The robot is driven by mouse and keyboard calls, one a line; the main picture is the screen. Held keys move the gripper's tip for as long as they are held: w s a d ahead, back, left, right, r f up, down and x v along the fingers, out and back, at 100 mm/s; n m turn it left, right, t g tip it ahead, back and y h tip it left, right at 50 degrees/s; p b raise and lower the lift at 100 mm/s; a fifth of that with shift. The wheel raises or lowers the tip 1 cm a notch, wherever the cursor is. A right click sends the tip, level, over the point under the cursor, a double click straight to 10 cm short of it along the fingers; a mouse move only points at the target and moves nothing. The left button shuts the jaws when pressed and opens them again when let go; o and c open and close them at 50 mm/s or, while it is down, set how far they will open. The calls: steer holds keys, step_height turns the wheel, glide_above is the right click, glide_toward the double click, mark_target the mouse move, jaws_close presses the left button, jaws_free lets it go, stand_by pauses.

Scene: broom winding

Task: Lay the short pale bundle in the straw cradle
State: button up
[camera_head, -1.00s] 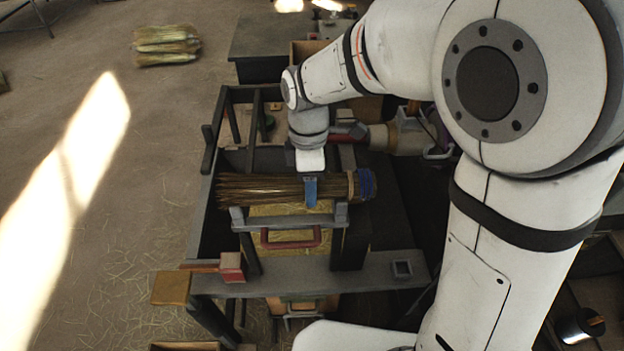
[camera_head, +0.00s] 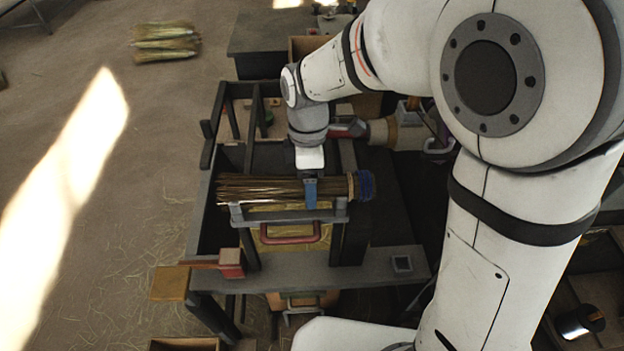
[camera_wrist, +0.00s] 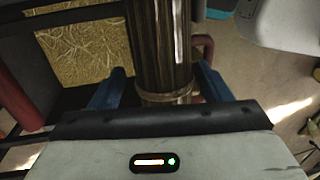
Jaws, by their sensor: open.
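A straw bundle (camera_head: 262,188) lies level across a cradle with grey upright brackets (camera_head: 341,213). It looks brown-gold, with a tan band and a blue binding at its right end. It appears to rest between the brackets; the underside contact is hidden. My gripper (camera_head: 310,190) is down over the bundle, right of its middle. In the wrist view the bundle (camera_wrist: 158,40) runs between my gripper's (camera_wrist: 160,88) two blue fingers, which stand open on either side. A cord ring circles the bundle near the fingers.
A red handle (camera_head: 290,238) and a straw-filled panel (camera_wrist: 85,48) are below the bundle. A grey bench (camera_head: 300,272) carries a red block (camera_head: 231,262). More bundles (camera_head: 166,42) lie on the floor at the back left. A tan spool-like part (camera_head: 382,132) stands behind.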

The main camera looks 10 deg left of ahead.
step_height(320, 180, up, 8)
steer(key=w, duration=0.1)
steer(key=shift+w+a+f, duration=0.15)
steer(key=shift+a, duration=0.05)
stand_by(0.3)
